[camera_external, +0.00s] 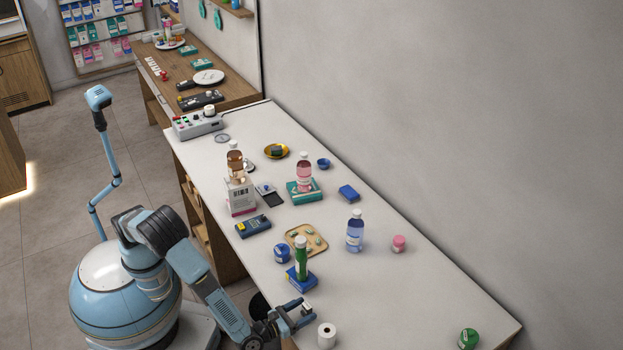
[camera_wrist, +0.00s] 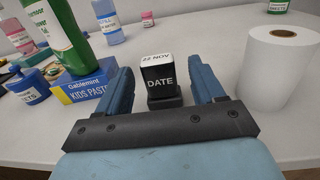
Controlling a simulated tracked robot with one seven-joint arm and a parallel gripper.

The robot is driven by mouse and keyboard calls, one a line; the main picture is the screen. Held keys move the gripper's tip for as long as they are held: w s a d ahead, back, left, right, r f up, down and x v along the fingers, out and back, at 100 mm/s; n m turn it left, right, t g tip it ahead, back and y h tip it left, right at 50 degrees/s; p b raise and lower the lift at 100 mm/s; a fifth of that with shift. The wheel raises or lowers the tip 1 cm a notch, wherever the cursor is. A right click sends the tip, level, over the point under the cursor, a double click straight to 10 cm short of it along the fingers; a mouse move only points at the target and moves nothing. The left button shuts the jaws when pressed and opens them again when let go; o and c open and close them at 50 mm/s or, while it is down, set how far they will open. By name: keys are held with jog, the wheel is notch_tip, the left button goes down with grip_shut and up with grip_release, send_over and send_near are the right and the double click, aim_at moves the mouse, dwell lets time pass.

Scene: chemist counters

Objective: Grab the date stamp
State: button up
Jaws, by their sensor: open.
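The date stamp (camera_wrist: 160,80) is a small black block with a white top reading "22 NOV" and "DATE" on its side. In the wrist view it stands upright on the white counter, between the two blue fingers of my gripper (camera_wrist: 160,92). The fingers are open, with a visible gap on each side of the stamp. In the external view my gripper (camera_external: 298,316) is low at the near edge of the counter, and I cannot make out the stamp clearly there.
A paper roll (camera_wrist: 279,68) stands close right of my gripper. A blue jar (camera_wrist: 30,82) stands further left. Counter space (camera_external: 380,300) beyond the roll is clear.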

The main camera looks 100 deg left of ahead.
jog(key=shift+x, duration=1)
jog(key=shift+c, duration=0.3)
jog(key=c, duration=1.1)
